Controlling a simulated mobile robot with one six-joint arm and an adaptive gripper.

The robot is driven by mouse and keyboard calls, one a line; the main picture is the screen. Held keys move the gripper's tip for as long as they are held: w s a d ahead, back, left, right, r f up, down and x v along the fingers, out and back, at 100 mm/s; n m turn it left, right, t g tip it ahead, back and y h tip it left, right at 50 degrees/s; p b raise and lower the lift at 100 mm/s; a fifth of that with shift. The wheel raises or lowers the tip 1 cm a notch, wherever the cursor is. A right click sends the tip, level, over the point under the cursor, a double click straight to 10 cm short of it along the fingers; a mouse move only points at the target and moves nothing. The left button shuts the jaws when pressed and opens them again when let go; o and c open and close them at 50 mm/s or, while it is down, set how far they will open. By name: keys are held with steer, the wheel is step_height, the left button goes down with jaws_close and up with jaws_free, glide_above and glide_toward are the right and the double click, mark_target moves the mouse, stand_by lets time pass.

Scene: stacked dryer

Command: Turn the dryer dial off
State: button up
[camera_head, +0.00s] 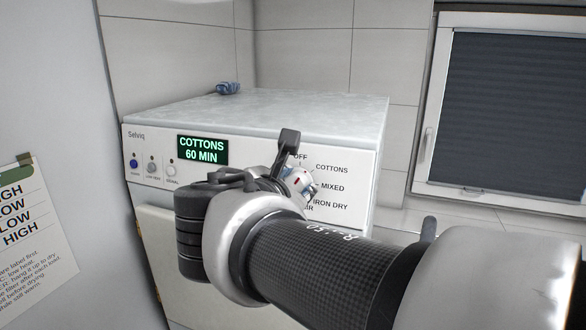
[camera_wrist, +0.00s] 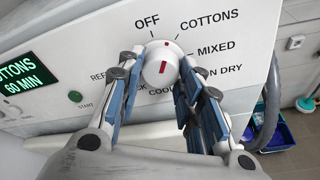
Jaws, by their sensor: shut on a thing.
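The white dryer (camera_head: 330,125) has a control panel with a display (camera_head: 202,150) reading COTTONS 60 MIN. The round white dial (camera_head: 298,181) is partly hidden by my arm in the head view. In the wrist view the dial (camera_wrist: 161,65) shows fully enough to see a red mark on its face, and another small red mark at its upper edge toward COTTONS. The OFF label (camera_wrist: 147,22) is at the dial's upper left. My gripper (camera_wrist: 160,72) is shut on the dial, with one blue-padded finger on each side of it.
A blue item (camera_head: 228,88) lies on the dryer top. A paper notice (camera_head: 30,232) hangs on the grey surface at left. A window with a dark blind (camera_head: 515,105) is at right.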

steer(key=n+p, duration=0.1)
steer(key=p, duration=0.1)
steer(key=n+p, duration=0.1)
steer(key=n, duration=0.1)
steer(key=shift+r+h+p, duration=0.25)
steer(key=shift+h+p, duration=0.1)
steer(key=shift+h, duration=0.05)
steer(key=shift+f+n+g+p, duration=0.15)
steer(key=shift+n+g+p, duration=0.15)
steer(key=shift+n+p, duration=0.8)
steer(key=shift+f, duration=0.1)
steer(key=o, duration=1.1)
steer(key=shift+c, duration=0.2)
steer(key=v, duration=1.2)
steer(key=shift+a, duration=0.15)
